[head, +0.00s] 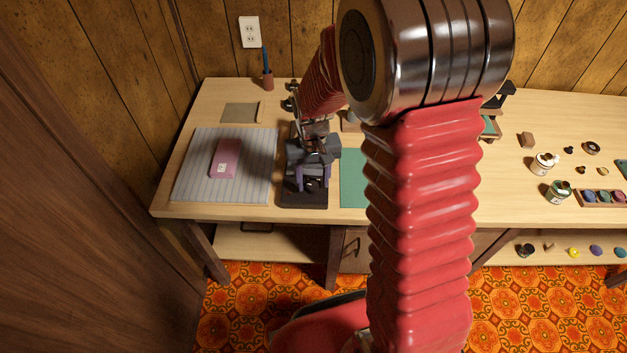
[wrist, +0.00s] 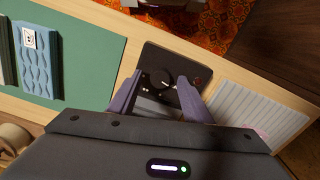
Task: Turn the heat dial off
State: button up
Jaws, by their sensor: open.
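The heat dial (wrist: 161,79) is a dark round knob with a pale mark on the dark control unit (wrist: 152,56). A small red spot (wrist: 197,81) shows on the unit to the right of the dial in the wrist view. In the head view the unit (head: 301,200) stands near the table's front edge, partly hidden under my gripper (head: 312,181). My gripper is open. In the wrist view its two purple-grey fingers (wrist: 159,80) stand on either side of the dial, with a gap visible. I cannot tell how high the fingertips are above it.
A grey striped mat (head: 190,178) with a pink block (head: 226,157) lies left of the unit. A green mat (head: 353,178) lies to its right. A blue wavy piece (wrist: 38,62) lies on the green mat. Jars (head: 558,191) stand at the far right. My arm hides the middle.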

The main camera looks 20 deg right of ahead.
aim_at(313, 186)
notch_tip(313, 186, up, 13)
dwell(0.5)
dwell(0.4)
jog(key=s+r+t, duration=0.2)
jog(key=s+r, duration=0.3)
jog(key=s, duration=0.4)
jog(key=s+r+t, duration=0.3)
jog(key=s+r, duration=0.3)
jog(key=s, duration=0.4)
jog(key=shift+s+n+t, duration=0.15)
jog(key=shift+n+t, duration=0.15)
jog(key=shift+n, duration=0.1)
jog(key=shift+d, duration=0.1)
dwell(0.9)
